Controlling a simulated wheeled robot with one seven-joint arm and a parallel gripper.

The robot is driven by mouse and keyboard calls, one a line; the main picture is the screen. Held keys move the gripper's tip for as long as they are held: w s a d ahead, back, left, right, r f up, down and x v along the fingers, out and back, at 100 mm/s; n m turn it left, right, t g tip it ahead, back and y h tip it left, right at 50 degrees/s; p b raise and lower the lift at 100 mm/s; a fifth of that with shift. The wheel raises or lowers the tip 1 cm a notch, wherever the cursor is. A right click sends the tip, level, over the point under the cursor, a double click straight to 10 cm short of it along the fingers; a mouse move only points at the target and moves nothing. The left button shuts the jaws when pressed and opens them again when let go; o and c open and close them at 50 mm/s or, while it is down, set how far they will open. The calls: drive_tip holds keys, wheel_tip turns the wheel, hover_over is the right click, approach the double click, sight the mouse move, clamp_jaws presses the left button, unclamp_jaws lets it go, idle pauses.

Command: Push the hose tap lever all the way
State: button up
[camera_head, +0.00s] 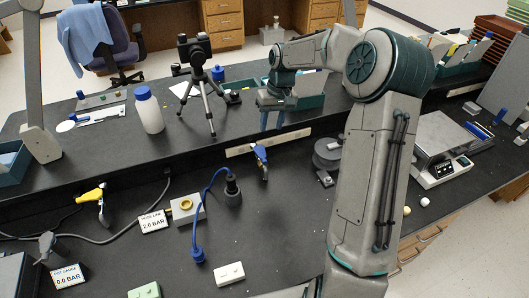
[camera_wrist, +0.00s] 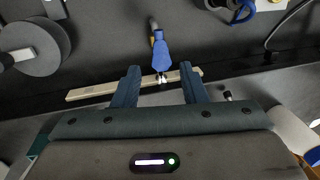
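A tap with a blue lever (camera_head: 261,153) stands at the face of the raised shelf, right of centre in the head view. The blue lever also shows in the wrist view (camera_wrist: 160,52), beyond and roughly midway between my fingertips. My gripper (camera_head: 274,124) is over the shelf behind it, fingers pointing down. In the wrist view my gripper (camera_wrist: 160,70) is open and empty, and I see no clear contact with the lever. A second fitting with a yellow handle (camera_head: 90,196) is at the left. A blue hose (camera_head: 212,185) curves between a dark connector and a blue end on the bench.
A pale strip (camera_head: 240,150) runs along the shelf face. A grey disc (camera_head: 328,150) sits right of the blue lever. A tripod (camera_head: 205,85) and white bottle (camera_head: 148,110) stand left on the shelf. Display plates read 2.0 BAR (camera_head: 153,221) and 0.0 BAR (camera_head: 68,277).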

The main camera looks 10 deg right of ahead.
sight(264, 157)
drive_tip(key=f, duration=0.4)
drive_tip(key=a+f+p, duration=0.1)
drive_tip(key=f, duration=0.4)
drive_tip(key=a+f+p, duration=0.1)
drive_tip(key=f, duration=0.4)
drive_tip(key=shift+w+f, duration=0.15)
drive_tip(key=shift+w, duration=0.25)
clamp_jaws()
